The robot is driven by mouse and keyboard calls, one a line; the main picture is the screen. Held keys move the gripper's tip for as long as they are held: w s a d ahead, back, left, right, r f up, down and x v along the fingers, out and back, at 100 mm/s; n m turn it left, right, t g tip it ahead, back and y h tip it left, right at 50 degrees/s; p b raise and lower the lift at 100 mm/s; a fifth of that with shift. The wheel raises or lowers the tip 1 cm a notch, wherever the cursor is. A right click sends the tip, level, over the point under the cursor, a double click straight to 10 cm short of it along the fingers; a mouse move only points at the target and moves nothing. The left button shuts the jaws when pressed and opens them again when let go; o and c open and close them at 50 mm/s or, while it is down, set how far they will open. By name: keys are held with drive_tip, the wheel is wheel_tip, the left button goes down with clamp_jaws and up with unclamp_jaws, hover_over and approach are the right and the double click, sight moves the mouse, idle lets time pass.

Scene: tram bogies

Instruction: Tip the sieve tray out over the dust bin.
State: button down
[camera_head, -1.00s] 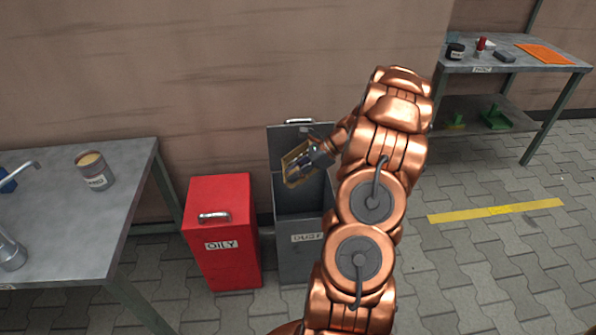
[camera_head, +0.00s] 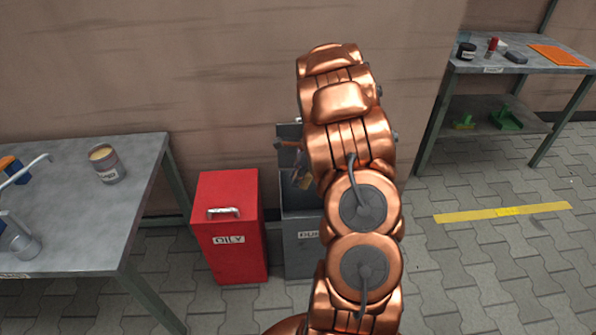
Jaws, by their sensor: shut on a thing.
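The grey dust bin (camera_head: 301,247) stands on the floor against the wall with its lid up. My arm covers its right part and part of its label. A small piece of the yellowish sieve tray (camera_head: 304,182) shows just left of my arm, above the bin's open mouth. It looks steeply tilted; most of it is hidden. My gripper (camera_head: 299,168) is mostly hidden behind my arm and is shut on the tray. I cannot see whether anything is in the tray or falling from it.
A red bin (camera_head: 229,262) labelled OILY, lid shut, stands close left of the dust bin. A metal table (camera_head: 75,225) with a can (camera_head: 106,165) is at the left. A bench (camera_head: 520,65) stands at the back right. Paved floor at the right is open, with a yellow stripe (camera_head: 500,212).

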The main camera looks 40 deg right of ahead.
drive_tip(key=shift+a+f+g+h+p, duration=0.15)
drive_tip(key=shift+g+h+p, duration=0.45)
drive_tip(key=shift+p, duration=0.95)
drive_tip(key=shift+w+f+g+h+p, duration=0.1)
drive_tip(key=shift+f+g+h+p, duration=0.2)
drive_tip(key=shift+f+h+p, duration=0.45)
drive_tip(key=shift+r, duration=0.2)
